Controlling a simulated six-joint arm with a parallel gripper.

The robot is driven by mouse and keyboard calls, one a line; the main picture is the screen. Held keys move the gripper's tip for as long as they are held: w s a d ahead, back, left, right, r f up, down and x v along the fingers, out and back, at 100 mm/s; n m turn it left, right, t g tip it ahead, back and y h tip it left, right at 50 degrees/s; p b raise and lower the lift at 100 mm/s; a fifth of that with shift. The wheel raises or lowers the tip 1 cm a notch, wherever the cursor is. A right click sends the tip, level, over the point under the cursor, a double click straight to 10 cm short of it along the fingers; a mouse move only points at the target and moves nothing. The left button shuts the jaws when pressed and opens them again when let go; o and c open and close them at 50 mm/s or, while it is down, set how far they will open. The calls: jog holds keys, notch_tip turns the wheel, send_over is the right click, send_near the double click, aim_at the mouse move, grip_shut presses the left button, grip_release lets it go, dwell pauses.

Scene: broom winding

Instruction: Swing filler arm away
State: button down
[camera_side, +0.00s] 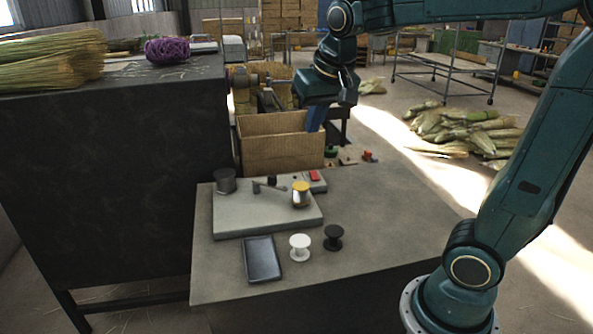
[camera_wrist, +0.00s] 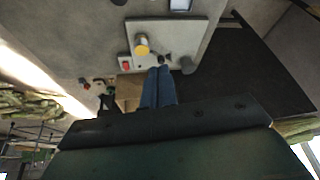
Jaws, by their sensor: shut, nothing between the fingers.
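A grey base plate (camera_side: 262,222) lies on the small grey table. On it, a thin grey arm (camera_side: 270,187) runs between a small dark post and a yellow-topped spool (camera_side: 300,193); I take it for the filler arm. The plate (camera_wrist: 190,32) and the spool (camera_wrist: 141,44) also show in the wrist view, where the arm is too small to make out clearly. My gripper (camera_side: 314,127) points down over the right edge of a cardboard box, behind the plate and apart from it. Its blue fingers (camera_wrist: 163,70) are together and empty.
A dark cylinder (camera_side: 225,180) and a red button (camera_side: 315,176) are at the plate's back edge. A dark tray (camera_side: 262,260), a white spool (camera_side: 300,247) and a black spool (camera_side: 333,237) stand in front. The cardboard box (camera_side: 280,150) is behind. The table's right side is clear.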

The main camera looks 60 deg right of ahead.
jog(key=w+d+f+m+g, duration=0.1)
jog(key=w+d+m, duration=0.25)
jog(key=w, duration=0.35)
jog(key=m+g+h, duration=0.2)
jog(key=m+g, duration=0.1)
jog(key=m, duration=0.4)
send_over(269, 180)
jog(key=d, duration=0.3)
notch_tip(269, 180, down, 13)
jog(key=shift+s+d+f, duration=0.25)
jog(key=shift+d+f, duration=0.1)
jog(key=shift+f, duration=0.2)
jog(key=shift+f, duration=0.1)
jog(key=x, duration=1)
jog(key=shift+f, duration=0.1)
jog(key=a, duration=0.2)
jog(key=shift+s+a, duration=0.1)
jog(key=shift+a, duration=0.95)
